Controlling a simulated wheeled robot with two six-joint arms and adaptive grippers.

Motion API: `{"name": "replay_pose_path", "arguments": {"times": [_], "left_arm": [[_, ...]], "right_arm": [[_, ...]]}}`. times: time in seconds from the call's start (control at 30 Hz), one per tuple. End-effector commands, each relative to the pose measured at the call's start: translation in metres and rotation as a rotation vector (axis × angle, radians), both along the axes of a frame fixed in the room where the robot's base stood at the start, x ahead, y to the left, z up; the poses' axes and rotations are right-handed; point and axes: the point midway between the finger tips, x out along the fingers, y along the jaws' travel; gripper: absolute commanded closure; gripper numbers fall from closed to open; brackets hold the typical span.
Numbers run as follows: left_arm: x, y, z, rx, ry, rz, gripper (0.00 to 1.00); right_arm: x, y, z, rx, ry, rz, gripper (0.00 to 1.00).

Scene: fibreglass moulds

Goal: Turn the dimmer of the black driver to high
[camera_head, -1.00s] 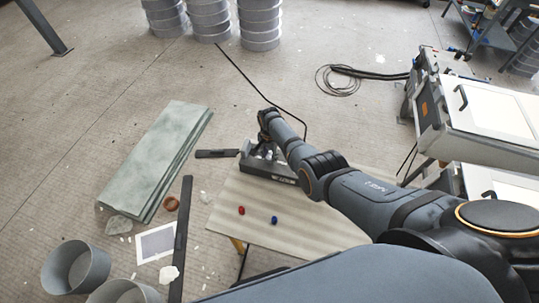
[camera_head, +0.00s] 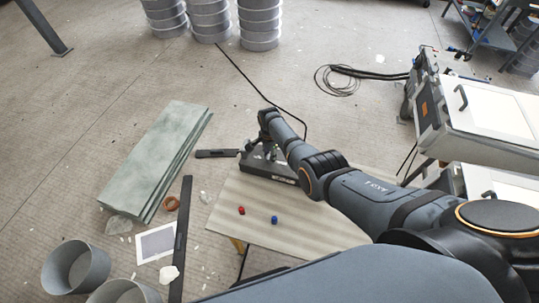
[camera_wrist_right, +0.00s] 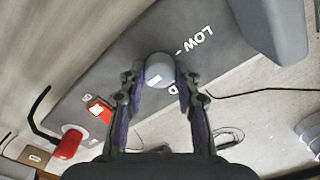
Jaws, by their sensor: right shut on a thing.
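The black driver (camera_head: 283,175) lies on the pale table in the head view, under my right gripper (camera_head: 262,147). In the right wrist view its dark top face (camera_wrist_right: 120,58) carries the white word LOW, right of a round light-grey dimmer knob (camera_wrist_right: 159,68). My right gripper (camera_wrist_right: 160,82) is shut on this knob, one finger on each side. A small pale mark shows on the knob's lower left. Other lettering is partly hidden by the right finger, so I cannot read a high mark. My left gripper is in neither view.
A red cap (camera_head: 241,210) and a blue cap (camera_head: 274,219) lie on the table (camera_head: 300,228). In the right wrist view, a red rocker-like part (camera_wrist_right: 100,110) and a red cylinder (camera_wrist_right: 69,143) sit left of the gripper. Green boards (camera_head: 155,155) lie on the floor.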

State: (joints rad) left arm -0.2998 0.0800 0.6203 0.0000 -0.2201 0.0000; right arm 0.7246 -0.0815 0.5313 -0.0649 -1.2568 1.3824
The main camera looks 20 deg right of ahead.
Motion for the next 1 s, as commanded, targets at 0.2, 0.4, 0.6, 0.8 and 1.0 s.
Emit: {"name": "replay_pose_path", "arguments": {"times": [0.2, 0.4, 0.6, 0.8, 1.0], "left_arm": [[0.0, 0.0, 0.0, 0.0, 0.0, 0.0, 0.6], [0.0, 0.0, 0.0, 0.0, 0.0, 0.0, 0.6], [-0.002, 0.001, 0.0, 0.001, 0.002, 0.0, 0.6], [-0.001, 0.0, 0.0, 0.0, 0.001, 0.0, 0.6], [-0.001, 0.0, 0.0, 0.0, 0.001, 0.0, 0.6]], "right_arm": [[0.0, 0.0, 0.0, 0.001, 0.0, 0.0, 0.54], [0.0, 0.0, 0.0, 0.001, 0.001, 0.001, 0.45], [0.0, 0.001, 0.001, 0.001, 0.001, 0.001, 0.45], [0.0, 0.001, 0.019, 0.001, -0.002, 0.001, 0.45], [0.001, 0.001, 0.066, 0.002, -0.005, 0.0, 0.45]]}}
